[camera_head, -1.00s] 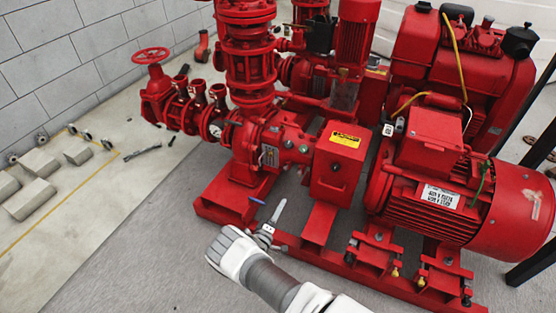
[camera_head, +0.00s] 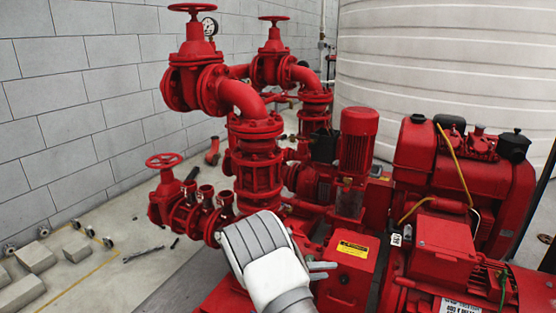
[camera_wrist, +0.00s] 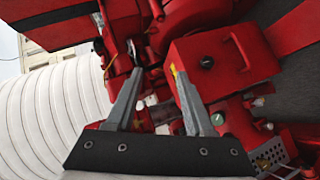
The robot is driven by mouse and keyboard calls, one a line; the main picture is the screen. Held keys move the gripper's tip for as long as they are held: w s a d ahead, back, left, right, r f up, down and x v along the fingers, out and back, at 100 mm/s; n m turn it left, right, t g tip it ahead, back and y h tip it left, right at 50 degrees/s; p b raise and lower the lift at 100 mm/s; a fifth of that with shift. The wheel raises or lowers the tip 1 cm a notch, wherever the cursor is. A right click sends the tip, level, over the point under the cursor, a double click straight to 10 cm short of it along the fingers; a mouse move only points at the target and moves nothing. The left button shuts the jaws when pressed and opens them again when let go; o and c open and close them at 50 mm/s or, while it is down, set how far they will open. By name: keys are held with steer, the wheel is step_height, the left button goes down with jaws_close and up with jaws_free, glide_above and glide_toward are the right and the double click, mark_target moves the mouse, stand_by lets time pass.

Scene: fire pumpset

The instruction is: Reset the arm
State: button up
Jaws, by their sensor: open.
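My gripper (camera_wrist: 160,75) shows in the wrist view with its two grey fingers spread apart and nothing between them. Beyond the fingers are parts of the red pumpset, including a red box (camera_wrist: 222,62). In the head view my white and grey wrist is at the lower middle, in front of the pumpset. Part of the gripper (camera_head: 322,270) shows to its right, near the red box with a yellow label (camera_head: 352,249). I cannot tell the exact gap between them. My wrist hides part of the lower pump.
Two upper valves with red handwheels (camera_head: 192,9) (camera_head: 273,19) stand on the pipes at the back. A lower handwheel (camera_head: 164,160) is at the left. A large white ribbed tank (camera_head: 430,60) stands behind. Grey blocks (camera_head: 35,257) lie on the floor at the left.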

steer(key=s+d+r+m+g+y, duration=0.1)
steer(key=s+d+r+g+y, duration=0.15)
steer(key=s+r, duration=0.55)
steer(key=s+d+r+m+g+y, duration=0.2)
steer(key=s+d+r+y, duration=0.3)
steer(key=r, duration=0.6)
steer(key=s+a+r+n+t+y, duration=0.1)
steer(key=s+a+r+t+y, duration=0.15)
steer(key=s, duration=0.45)
steer(key=s+a+r+t+y, duration=0.1)
steer(key=s+a+r, duration=0.15)
steer(key=s, duration=0.45)
steer(key=s+a+r+n+t+y, duration=0.15)
steer(key=s+r, duration=0.25)
steer(key=s, duration=0.4)
step_height(320, 180, up, 28)
steer(key=p, duration=2.8)
steer(key=shift+a+r+m+y, duration=0.15)
steer(key=shift+a+m+y, duration=0.05)
steer(key=shift+m+y, duration=0.15)
steer(key=shift+d, duration=0.1)
